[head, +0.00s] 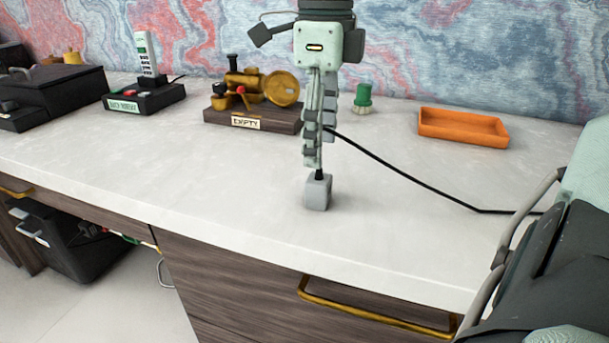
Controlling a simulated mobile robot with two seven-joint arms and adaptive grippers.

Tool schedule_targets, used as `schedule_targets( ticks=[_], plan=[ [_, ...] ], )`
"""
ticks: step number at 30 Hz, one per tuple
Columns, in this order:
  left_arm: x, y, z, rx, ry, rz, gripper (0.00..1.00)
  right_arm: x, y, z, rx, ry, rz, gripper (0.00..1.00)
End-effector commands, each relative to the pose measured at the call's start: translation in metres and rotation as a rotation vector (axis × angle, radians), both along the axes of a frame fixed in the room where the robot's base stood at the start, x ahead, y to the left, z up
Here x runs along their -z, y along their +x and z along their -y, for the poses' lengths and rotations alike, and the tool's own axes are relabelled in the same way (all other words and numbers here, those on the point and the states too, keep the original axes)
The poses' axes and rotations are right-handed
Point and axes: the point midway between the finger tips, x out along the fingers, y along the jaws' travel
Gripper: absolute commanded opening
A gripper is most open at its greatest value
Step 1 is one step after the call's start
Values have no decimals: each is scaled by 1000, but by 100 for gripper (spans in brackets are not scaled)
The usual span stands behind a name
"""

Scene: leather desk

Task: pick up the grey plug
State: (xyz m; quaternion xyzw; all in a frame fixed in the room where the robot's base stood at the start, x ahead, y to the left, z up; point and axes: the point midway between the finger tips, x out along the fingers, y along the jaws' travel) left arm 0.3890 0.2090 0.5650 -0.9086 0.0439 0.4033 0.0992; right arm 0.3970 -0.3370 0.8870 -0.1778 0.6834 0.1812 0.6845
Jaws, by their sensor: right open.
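The grey plug (318,193) stands on the pale desk top near its front edge, a small grey block with a short black neck on top. A black cable (410,180) runs from behind the gripper to the right across the desk. My right gripper (313,160) points straight down, with its fingertips just above the plug's block, around or in front of the neck. It is open; its fingers overlap side-on, so the gap hardly shows. I cannot tell whether a finger touches the neck. My left gripper is not in view.
A brass engine-like model (245,88) on a wooden base stands behind left. A green-topped brush (363,97) and an orange tray (463,128) are behind right. A handset in a black base (145,98) and dark boxes (50,98) stand left. The front desk top is clear.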

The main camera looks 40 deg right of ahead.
Motion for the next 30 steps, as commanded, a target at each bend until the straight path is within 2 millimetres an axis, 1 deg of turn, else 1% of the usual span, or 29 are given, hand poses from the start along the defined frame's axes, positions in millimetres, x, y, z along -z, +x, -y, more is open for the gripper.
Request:
schedule_targets(
  ticks=[8,16,19,26,30],
  plan=[
    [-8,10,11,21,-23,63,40,30,-1,0,-1,-6,-5,59],
    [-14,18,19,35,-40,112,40,69,1,-1,0,-4,-5,59],
    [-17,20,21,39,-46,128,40,75,1,-1,1,-4,-3,59],
    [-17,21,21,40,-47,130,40,76,1,-1,2,-5,-1,59],
    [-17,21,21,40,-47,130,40,76,1,-1,2,-5,-1,41]
  ],
)
